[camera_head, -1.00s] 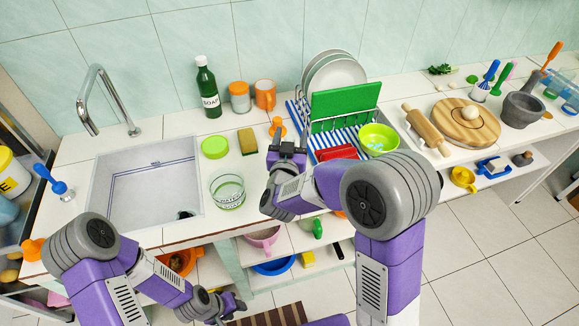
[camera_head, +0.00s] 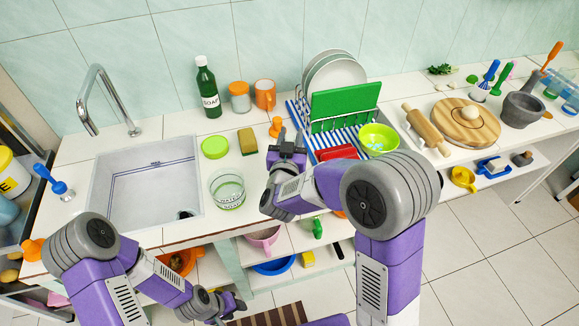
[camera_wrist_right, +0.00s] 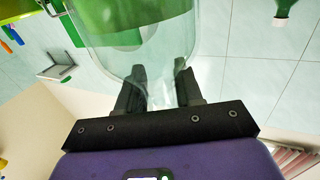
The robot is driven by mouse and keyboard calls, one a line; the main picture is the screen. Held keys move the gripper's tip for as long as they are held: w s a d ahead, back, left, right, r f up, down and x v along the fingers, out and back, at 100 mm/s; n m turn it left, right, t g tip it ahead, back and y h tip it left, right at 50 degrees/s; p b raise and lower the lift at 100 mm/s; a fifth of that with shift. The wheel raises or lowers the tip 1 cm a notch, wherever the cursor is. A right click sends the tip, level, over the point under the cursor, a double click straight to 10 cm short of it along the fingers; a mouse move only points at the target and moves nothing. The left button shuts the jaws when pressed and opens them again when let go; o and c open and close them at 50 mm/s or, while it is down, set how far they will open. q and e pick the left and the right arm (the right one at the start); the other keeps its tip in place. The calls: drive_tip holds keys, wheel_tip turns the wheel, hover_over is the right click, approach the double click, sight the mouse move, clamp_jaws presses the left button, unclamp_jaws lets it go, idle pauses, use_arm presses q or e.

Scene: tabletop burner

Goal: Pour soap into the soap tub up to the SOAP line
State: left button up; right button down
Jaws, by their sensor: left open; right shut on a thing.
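The clear soap tub (camera_head: 228,190) stands upright on the counter right of the sink, with lettering and greenish bands on its side; I cannot tell its contents. The dark green soap bottle (camera_head: 208,88), with a white SOAP label, stands upright by the wall; its cap end (camera_wrist_right: 282,20) shows inverted in the right wrist view. My right gripper (camera_head: 287,138) is above the counter, right of the tub and apart from the bottle. It is shut on a clear glass vessel (camera_wrist_right: 125,66), barely visible in the head view. My left gripper (camera_head: 225,304) is open and low, before the counter.
A green disc (camera_head: 215,147) and a sponge (camera_head: 247,141) lie behind the tub. The dish rack (camera_head: 326,141) and green bowl (camera_head: 379,138) are right of my right gripper. The sink (camera_head: 145,190) is at left.

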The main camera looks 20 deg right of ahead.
drive_tip(key=shift+r+p, duration=1.95)
drive_tip(key=shift+r, duration=0.65)
drive_tip(key=c, duration=1.4)
unclamp_jaws()
clamp_jaws()
